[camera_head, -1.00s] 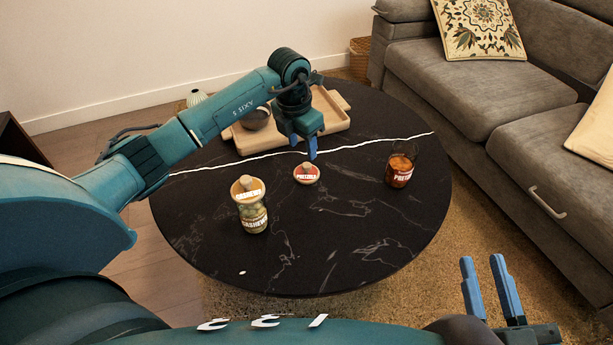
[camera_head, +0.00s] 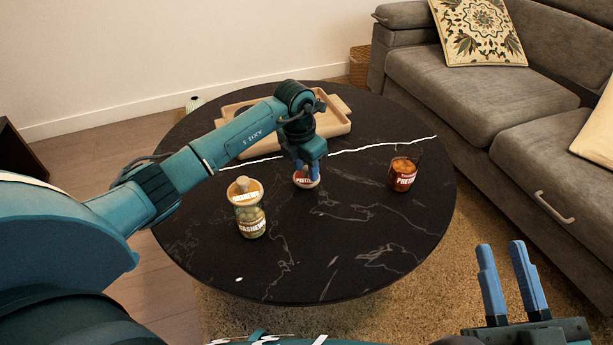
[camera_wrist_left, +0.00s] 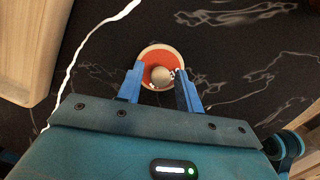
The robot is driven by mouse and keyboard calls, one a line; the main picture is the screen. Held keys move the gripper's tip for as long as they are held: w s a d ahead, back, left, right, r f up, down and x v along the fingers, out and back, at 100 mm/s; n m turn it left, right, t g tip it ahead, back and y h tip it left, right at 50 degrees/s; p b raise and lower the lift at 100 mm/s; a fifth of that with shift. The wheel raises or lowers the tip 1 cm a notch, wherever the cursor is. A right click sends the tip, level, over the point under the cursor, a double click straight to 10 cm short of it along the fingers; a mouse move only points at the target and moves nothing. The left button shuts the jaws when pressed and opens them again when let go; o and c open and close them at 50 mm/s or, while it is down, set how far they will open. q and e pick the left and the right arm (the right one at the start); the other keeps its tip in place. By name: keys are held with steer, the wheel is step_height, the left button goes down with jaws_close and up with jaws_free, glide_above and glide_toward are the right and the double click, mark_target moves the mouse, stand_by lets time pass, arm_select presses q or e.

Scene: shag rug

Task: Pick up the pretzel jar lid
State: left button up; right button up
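The pretzel jar lid (camera_head: 307,182) is a small round lid with a red label, lying on the black round table. In the left wrist view the lid (camera_wrist_left: 161,54) shows a red-orange top, a pale rim and a round knob (camera_wrist_left: 160,75). My left gripper (camera_wrist_left: 158,74) is open, its blue fingers on either side of the knob, over the lid. In the head view my left gripper (camera_head: 306,172) partly covers the lid. The open pretzel jar (camera_head: 402,174) stands to the right. My right gripper (camera_head: 514,262) is open and empty at the lower right.
A lidded cashew jar (camera_head: 249,212) stands left of the pretzel lid. A wooden tray (camera_head: 338,108) lies at the back of the table (camera_head: 340,255). A grey sofa (camera_head: 480,90) stands to the right. The table's front part is mostly clear.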

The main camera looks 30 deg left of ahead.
arm_select(q)
jaws_close()
steer(key=shift+r, duration=0.1)
